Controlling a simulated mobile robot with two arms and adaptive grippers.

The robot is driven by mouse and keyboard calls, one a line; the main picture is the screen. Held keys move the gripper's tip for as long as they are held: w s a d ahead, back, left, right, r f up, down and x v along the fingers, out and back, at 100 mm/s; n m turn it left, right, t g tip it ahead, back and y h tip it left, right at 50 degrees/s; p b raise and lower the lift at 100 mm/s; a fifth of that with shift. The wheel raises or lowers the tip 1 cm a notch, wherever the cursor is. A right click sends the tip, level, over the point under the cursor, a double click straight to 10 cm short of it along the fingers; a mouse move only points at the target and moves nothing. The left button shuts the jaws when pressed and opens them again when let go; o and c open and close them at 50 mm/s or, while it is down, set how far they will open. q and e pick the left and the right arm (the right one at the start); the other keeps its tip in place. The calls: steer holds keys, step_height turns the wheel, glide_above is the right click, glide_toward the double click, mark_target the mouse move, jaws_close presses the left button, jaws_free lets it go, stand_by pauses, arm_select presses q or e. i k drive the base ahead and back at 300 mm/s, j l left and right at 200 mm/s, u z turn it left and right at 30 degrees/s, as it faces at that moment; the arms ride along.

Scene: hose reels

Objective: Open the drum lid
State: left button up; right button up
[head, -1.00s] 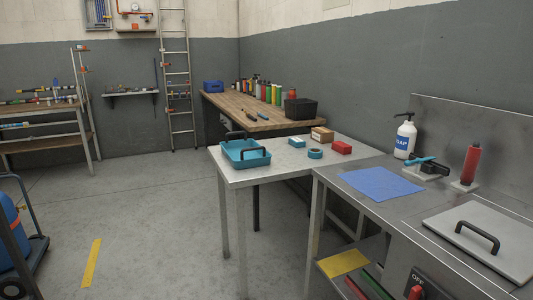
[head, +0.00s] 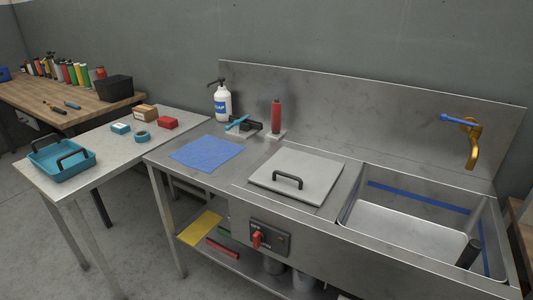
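A flat, square grey lid (head: 315,174) with a black bar handle (head: 288,180) lies shut on the steel counter, left of the sink. It is the only lid with a handle in view, and I cannot tell whether it is the drum lid. What is under it is hidden by the counter. Neither of my grippers is in view.
A steel sink (head: 410,215) with a brass tap (head: 473,150) lies right of the lid. A red-knobbed switch panel (head: 268,238) is on the counter front. A blue cloth (head: 206,153), a soap bottle (head: 222,104) and a red cylinder (head: 276,116) stand left and behind.

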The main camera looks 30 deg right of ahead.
mark_target(304, 177)
steer(key=z, duration=1.25)
